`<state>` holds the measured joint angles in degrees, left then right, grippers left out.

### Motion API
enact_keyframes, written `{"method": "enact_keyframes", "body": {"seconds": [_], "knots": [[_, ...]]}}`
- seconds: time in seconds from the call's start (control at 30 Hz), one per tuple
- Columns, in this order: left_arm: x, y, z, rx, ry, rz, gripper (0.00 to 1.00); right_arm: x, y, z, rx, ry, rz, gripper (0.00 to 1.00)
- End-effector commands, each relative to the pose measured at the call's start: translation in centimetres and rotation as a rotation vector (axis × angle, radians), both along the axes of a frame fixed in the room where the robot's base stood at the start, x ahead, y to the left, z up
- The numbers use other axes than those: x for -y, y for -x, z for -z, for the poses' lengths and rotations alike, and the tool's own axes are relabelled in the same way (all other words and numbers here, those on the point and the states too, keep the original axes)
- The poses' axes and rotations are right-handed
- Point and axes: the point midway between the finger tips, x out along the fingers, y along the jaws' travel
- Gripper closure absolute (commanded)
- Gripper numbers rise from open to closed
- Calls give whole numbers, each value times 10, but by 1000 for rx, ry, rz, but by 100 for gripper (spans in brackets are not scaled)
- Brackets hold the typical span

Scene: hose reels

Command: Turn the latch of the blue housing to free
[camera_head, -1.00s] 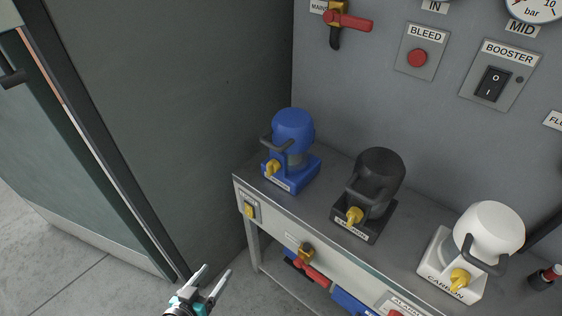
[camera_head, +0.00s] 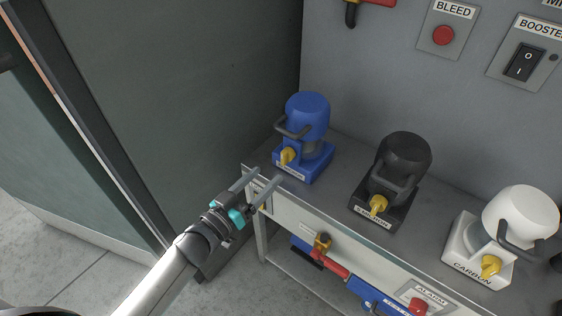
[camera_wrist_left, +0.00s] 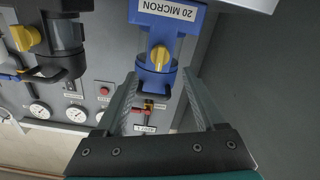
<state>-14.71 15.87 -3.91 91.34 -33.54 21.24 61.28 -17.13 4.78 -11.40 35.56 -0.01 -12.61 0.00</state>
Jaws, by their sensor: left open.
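The blue housing (camera_head: 308,118) stands on the bench at its left end, with a dark handle and a yellow latch (camera_head: 288,156) low on its front. In the left wrist view the blue housing (camera_wrist_left: 155,80) appears upside down, labelled 20 MICRON, with its yellow latch (camera_wrist_left: 159,57) beyond the fingertips. My left gripper (camera_head: 267,176) is open and empty, just in front of the bench edge, pointing toward the latch and apart from it. It also shows in the left wrist view (camera_wrist_left: 160,82), its fingers spread. My right gripper is not in view.
A black housing (camera_head: 403,160) and a white housing (camera_head: 520,212) labelled CARBON stand to the right on the bench (camera_head: 338,205). Below are a blue and red part (camera_head: 335,270) and an alarm button (camera_head: 418,305). A dark wall is close on the left.

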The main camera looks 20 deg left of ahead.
Motion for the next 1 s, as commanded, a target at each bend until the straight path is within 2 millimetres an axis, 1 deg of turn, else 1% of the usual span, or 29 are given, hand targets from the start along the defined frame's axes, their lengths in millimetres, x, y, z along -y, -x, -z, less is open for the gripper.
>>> {"method": "enact_keyframes", "body": {"seconds": [0.03, 0.2, 0.4, 0.6, 0.87, 0.9, 1.0], "knots": [[4, -10, 0, 3, 1, 1, 29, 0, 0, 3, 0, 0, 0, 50], [13, -36, 1, 3, 1, 0, 29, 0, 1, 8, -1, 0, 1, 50], [21, -58, 1, 0, 0, 0, 29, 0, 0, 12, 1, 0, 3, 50], [25, -68, 1, -1, 1, 0, 29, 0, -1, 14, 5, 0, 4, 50], [25, -69, 0, -1, 1, 0, 29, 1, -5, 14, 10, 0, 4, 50], [25, -69, 0, -1, 1, 0, 30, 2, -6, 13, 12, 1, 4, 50], [25, -69, 0, -1, 1, 0, 41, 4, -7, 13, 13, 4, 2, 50]]}}
